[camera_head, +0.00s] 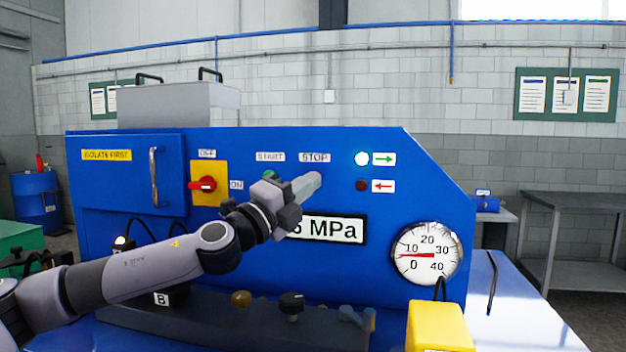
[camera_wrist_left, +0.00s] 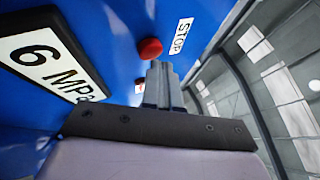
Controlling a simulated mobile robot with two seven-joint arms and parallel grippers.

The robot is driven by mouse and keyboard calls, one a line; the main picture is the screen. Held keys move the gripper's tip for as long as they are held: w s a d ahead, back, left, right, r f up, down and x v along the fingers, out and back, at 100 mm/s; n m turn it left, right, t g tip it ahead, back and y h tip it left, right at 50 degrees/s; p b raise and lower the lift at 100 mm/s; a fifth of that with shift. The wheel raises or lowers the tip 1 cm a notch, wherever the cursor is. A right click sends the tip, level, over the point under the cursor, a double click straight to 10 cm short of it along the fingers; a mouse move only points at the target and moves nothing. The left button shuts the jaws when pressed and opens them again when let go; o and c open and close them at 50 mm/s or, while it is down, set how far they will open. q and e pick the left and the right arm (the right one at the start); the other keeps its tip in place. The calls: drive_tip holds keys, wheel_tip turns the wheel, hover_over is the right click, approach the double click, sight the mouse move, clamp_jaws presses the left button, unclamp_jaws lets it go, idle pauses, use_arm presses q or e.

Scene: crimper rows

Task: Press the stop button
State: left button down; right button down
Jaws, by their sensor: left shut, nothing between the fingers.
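The red stop button (camera_wrist_left: 150,49) shows in the left wrist view, on the blue panel beside the STOP label (camera_wrist_left: 181,36). In the head view the STOP label (camera_head: 315,158) sits above my left gripper (camera_head: 312,181), which hides the button there. My left gripper is shut and empty. In the left wrist view its fingertips (camera_wrist_left: 160,68) are just below the red button in the picture; I cannot tell whether they touch it. My right gripper is not in view.
The green start button (camera_head: 269,175) is partly hidden behind my left gripper. A red and yellow rotary switch (camera_head: 207,184) is to the left. A pressure gauge (camera_head: 427,254) and a yellow box (camera_head: 438,327) are at the right.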

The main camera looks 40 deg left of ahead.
use_arm(q)
drive_tip(key=shift+w+a+p, duration=0.25)
drive_tip(key=shift+w+p, duration=0.1)
drive_tip(key=shift+w, duration=0.05)
idle(0.4)
drive_tip(key=shift+s+d+b, duration=0.5)
drive_tip(key=shift+s+b, duration=0.3)
drive_tip(key=shift+b, duration=0.2)
drive_tip(key=s+d+b, duration=0.1)
drive_tip(key=s+b, duration=0.1)
drive_tip(key=s+d+b, duration=0.1)
drive_tip(key=s+b, duration=0.1)
drive_tip(key=b, duration=0.1)
drive_tip(key=shift+s+d+b, duration=0.2)
drive_tip(key=shift+b, duration=0.15)
